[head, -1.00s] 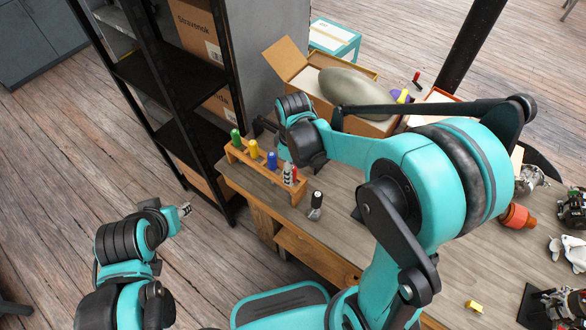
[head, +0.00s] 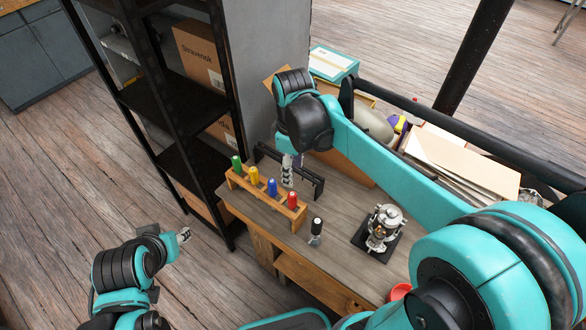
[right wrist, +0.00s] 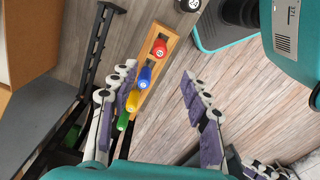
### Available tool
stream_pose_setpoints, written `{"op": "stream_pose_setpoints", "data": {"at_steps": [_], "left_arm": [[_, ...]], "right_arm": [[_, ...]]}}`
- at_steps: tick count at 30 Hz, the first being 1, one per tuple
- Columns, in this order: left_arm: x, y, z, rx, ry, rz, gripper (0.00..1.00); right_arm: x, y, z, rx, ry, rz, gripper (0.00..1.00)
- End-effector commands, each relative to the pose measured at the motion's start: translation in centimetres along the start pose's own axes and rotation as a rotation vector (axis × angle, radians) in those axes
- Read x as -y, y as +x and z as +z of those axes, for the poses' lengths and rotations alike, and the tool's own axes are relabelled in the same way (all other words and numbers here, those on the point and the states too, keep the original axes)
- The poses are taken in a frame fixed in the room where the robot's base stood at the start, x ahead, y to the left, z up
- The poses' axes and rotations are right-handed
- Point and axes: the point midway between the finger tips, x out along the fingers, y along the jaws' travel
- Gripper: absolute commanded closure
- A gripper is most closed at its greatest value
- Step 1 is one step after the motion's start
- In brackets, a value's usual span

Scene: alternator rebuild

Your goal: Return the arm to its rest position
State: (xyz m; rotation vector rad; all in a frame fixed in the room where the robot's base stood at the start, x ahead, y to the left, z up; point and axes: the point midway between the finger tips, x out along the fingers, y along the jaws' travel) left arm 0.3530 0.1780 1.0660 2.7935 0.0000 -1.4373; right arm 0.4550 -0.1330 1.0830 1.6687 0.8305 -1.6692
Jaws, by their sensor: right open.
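My right arm reaches over the workbench (head: 335,262) from the right. Its gripper (head: 288,172) hangs just behind the wooden tool rack (head: 268,203), partly hidden by its own wrist. In the right wrist view the gripper (right wrist: 160,95) has its fingers wide apart, with nothing held between them. The rack (right wrist: 143,84) shows beyond and between the fingers, with green, yellow, blue and red handles in it. My left gripper (head: 184,235) is over the floor at the lower left, away from the bench. Its fingers are too small to read.
A black-handled tool (head: 316,230) stands in front of the rack. A black bracket (head: 318,187) is behind it. A metal assembly (head: 381,228) sits on a dark base to the right. Black shelving (head: 185,150) rises at the left. An open box with papers (head: 455,165) is behind my arm.

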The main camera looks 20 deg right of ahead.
Motion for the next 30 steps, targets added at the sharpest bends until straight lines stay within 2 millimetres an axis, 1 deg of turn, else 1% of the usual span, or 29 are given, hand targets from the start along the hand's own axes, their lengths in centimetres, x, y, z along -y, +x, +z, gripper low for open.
{"op": "stream_pose_setpoints", "data": {"at_steps": [1,3,5,14,17,20,23,27,30], "left_arm": [[0.0,-1.0,-0.7,0.000,0.000,0.000,0.61],[0.0,-1.7,-1.2,0.000,0.000,0.000,0.61],[0.0,-2.0,-1.5,0.000,0.000,0.000,0.61],[0.0,-1.8,-1.3,0.000,0.000,0.000,0.61],[0.0,-1.5,-1.1,0.000,0.000,0.000,0.61],[0.0,-0.9,-0.7,0.000,0.000,0.000,0.61],[0.0,-0.1,-0.1,0.000,0.000,0.000,0.61],[0.0,0.8,0.6,0.000,0.000,0.000,0.61],[0.0,1.4,1.0,0.000,0.000,0.000,0.61]], "right_arm": [[0.0,-1.3,0.0,0.000,0.000,0.000,0.52],[0.0,-2.3,0.0,0.000,0.000,0.000,0.52],[0.0,-2.8,0.0,0.000,0.000,0.000,0.52],[0.1,-2.5,0.1,-0.003,0.006,0.003,0.52],[0.4,-2.3,0.8,-0.024,0.052,0.025,0.52],[1.2,-1.9,2.3,-0.080,0.164,0.076,0.52],[2.4,-0.9,4.3,-0.171,0.326,0.142,0.52],[3.8,0.9,6.8,-0.321,0.562,0.220,0.52],[4.5,2.2,8.2,-0.423,0.702,0.256,0.52]]}}
